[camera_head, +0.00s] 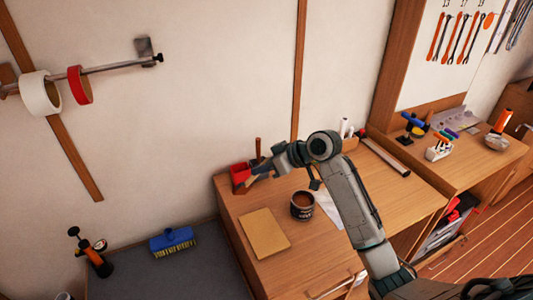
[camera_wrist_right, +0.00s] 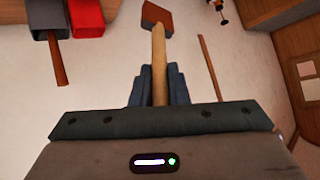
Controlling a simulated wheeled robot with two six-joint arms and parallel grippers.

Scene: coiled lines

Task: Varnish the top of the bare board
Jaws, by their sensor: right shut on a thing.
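The bare board (camera_head: 264,234) is a flat tan rectangle lying on the wooden cabinet top. An open dark tin of brown varnish (camera_head: 302,206) stands to its right. My right gripper (camera_head: 262,169) is above the back of the cabinet top, beyond the board and apart from it. It is shut on a brush, whose pale wooden handle (camera_wrist_right: 159,65) runs out between the jaws in the wrist view. A reddish-brown block-like end (camera_wrist_right: 157,17) shows at the handle's far end. The brush is small and partly hidden in the head view. My left gripper is not in view.
A red container (camera_head: 239,175) stands at the cabinet's back left corner, close to my right gripper; it also shows in the wrist view (camera_wrist_right: 87,15). A blue brush (camera_head: 172,241) lies on the lower grey surface. A long tube (camera_head: 385,156) lies on the right.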

